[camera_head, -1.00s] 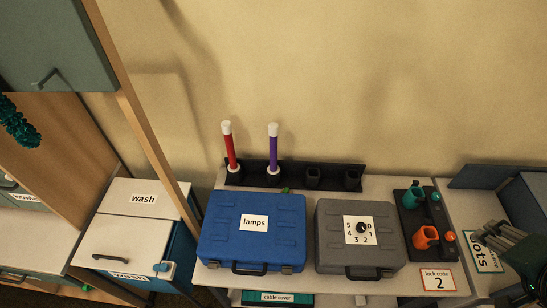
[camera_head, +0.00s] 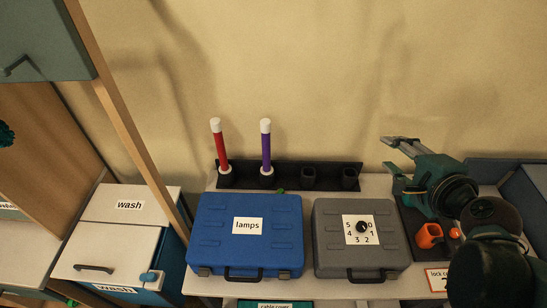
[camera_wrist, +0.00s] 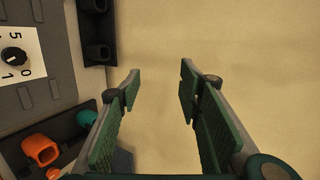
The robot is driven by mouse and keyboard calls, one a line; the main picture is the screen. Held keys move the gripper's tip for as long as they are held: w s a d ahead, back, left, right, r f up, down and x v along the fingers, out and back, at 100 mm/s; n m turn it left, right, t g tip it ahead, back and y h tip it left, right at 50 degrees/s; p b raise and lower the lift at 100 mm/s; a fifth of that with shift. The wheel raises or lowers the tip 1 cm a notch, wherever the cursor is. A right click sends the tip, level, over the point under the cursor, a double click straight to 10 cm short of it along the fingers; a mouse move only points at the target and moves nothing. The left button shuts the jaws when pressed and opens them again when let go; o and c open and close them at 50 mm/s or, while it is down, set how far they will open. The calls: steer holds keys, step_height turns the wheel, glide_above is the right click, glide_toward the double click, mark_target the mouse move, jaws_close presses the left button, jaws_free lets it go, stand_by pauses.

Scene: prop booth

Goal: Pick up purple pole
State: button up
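The purple pole (camera_head: 266,145) has a white cap and a white collar. It stands upright in the second holder from the left of a black rack (camera_head: 288,185) at the back of the counter. My gripper (camera_head: 394,155) is right of the rack, above the right end of the counter, apart from the pole. In the wrist view my gripper (camera_wrist: 158,82) shows its two green-padded fingers spread wide with nothing between them. The pole is not in the wrist view.
A red pole (camera_head: 221,150) stands left of the purple one. A blue case (camera_head: 215,245) and a grey case (camera_head: 335,250) lie in front of the rack. The rack's two right holders are empty.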

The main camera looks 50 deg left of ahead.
steer(key=s+a+f+m+y+b, duration=0.2)
steer(key=a+f+m+y+b, duration=0.1)
steer(key=a, duration=0.8)
steer(key=m+g+y+b, duration=0.2)
steer(key=m+y+b, duration=0.3)
steer(key=m, duration=0.6)
glide_toward(268, 142)
steer(key=a, duration=0.1)
steer(key=a+b, duration=0.1)
steer(key=w+a+h, duration=0.1)
steer(key=shift+a+r, duration=0.3)
steer(key=shift+r, duration=0.1)
steer(key=shift+b+x, duration=0.35)
steer(key=shift+x, duration=0.95)
steer(key=shift+b+x, duration=0.6)
steer(key=shift+x, duration=2.05)
